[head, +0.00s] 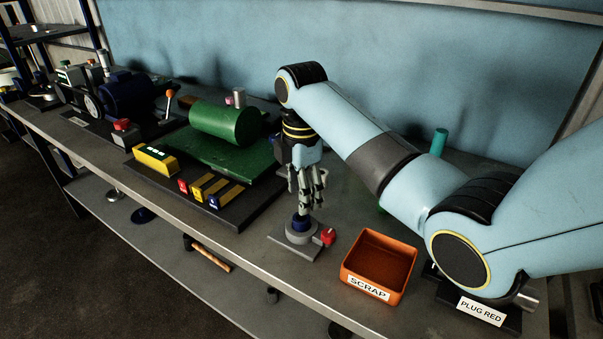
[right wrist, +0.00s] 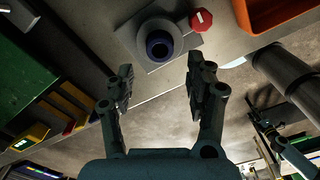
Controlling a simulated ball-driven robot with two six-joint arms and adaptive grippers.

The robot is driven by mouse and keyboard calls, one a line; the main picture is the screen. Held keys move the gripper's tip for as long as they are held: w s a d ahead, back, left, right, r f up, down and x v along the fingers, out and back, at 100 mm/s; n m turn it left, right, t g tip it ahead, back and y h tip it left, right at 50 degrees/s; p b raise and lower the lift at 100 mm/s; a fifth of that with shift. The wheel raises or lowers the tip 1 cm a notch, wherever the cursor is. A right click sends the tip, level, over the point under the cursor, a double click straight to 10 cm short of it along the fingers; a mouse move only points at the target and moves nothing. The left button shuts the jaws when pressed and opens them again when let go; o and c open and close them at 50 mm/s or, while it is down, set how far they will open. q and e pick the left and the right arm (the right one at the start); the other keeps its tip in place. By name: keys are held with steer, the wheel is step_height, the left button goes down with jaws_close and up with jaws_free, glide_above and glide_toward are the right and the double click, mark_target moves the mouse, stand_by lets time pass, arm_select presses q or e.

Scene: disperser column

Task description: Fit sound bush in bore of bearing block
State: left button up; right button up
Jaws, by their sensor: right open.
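My right gripper (head: 307,203) is open and empty, pointing down just above a grey round block (head: 296,238) on a square plate. A dark blue ring (head: 301,223), which looks like a bush, sits at the top middle of that block and seems to stand proud of it. In the right wrist view the blue ring (right wrist: 158,50) lies inside the pale ring of the block (right wrist: 175,34), with a dark hole in its middle. The open fingers (right wrist: 160,85) are apart from it. How deep the ring sits I cannot tell. My left gripper is out of view.
A green machine (head: 222,150) with a yellow box (head: 155,159) is at left. Bench front edge is close.

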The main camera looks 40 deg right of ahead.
step_height(320, 180, up, 6)
steer(key=shift+f, duration=0.25)
stand_by(0.5)
